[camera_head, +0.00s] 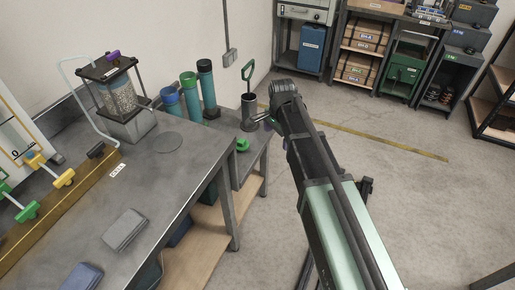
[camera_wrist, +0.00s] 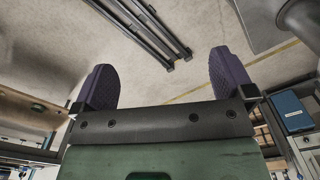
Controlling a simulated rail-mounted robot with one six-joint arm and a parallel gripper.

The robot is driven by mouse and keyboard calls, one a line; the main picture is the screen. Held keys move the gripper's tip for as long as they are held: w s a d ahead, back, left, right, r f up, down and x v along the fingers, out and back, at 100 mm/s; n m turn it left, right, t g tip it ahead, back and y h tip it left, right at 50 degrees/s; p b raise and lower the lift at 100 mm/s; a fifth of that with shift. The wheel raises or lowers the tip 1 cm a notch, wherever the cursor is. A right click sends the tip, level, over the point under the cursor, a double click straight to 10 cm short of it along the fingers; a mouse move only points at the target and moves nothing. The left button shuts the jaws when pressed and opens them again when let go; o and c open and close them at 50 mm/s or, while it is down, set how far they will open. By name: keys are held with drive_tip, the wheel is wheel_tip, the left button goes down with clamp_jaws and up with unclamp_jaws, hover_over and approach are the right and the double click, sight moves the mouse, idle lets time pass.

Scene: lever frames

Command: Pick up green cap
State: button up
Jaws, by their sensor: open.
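A small green cap (camera_head: 242,144) lies on the grey top of the side table (camera_head: 248,166), just right of the main workbench. My gripper (camera_head: 262,123) is above and to the right of the cap, apart from it; it is small and partly hidden by my arm in the head view. In the wrist view my gripper (camera_wrist: 163,78) shows two dark purple fingers spread wide with nothing between them. The green cap does not show in the wrist view.
Tall teal cylinders (camera_head: 207,88) stand behind the cap, one with a green rim. A hopper (camera_head: 118,95) stands on the workbench (camera_head: 185,165). Open floor (camera_head: 420,185) lies to the right.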

drive_tip(key=w+a+f+m+b, duration=0.4)
drive_tip(key=w+a+f, duration=0.1)
drive_tip(key=w, duration=0.3)
drive_tip(key=m+b, duration=0.4)
drive_tip(key=m, duration=0.3)
approach(242, 141)
drive_tip(key=shift+w+d+f, duration=0.1)
drive_tip(key=shift+w+a+m, duration=0.15)
drive_tip(key=shift+a+m, duration=0.1)
drive_tip(key=shift+m, duration=0.05)
drive_tip(key=f+b, duration=1.1)
drive_tip(key=shift+s+d, duration=0.2)
drive_tip(key=shift+r, duration=0.3)
drive_tip(key=c, duration=0.9)
